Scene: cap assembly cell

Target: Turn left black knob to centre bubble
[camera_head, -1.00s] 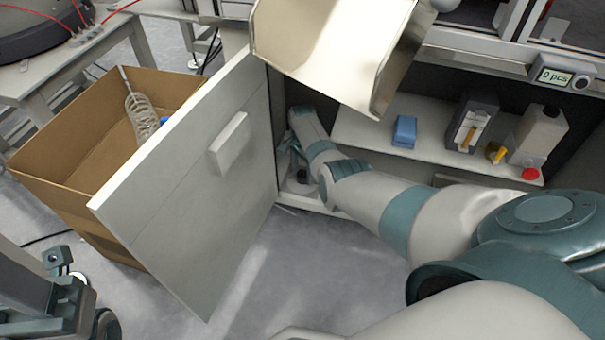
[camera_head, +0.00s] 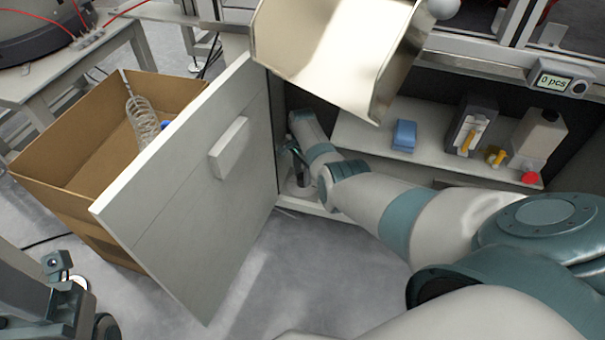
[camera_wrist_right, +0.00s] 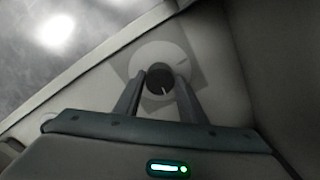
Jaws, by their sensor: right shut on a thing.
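The black knob (camera_wrist_right: 159,82) sits on a round pale base (camera_wrist_right: 158,60) with a thin mark on it, on the cabinet floor. In the right wrist view my right gripper (camera_wrist_right: 160,86) has one finger on each side of the knob and is shut on it. In the head view my right gripper (camera_head: 297,163) reaches down into the open cabinet, partly hidden by the arm and the cabinet's edge. I cannot make out a bubble in either view.
The open cabinet door (camera_head: 190,190) stands left of my right arm. A metal chute (camera_head: 330,50) hangs above it. A shelf (camera_head: 370,142) to the right holds a blue block (camera_head: 404,135) and bottles. A cardboard box (camera_head: 85,150) stands at the left.

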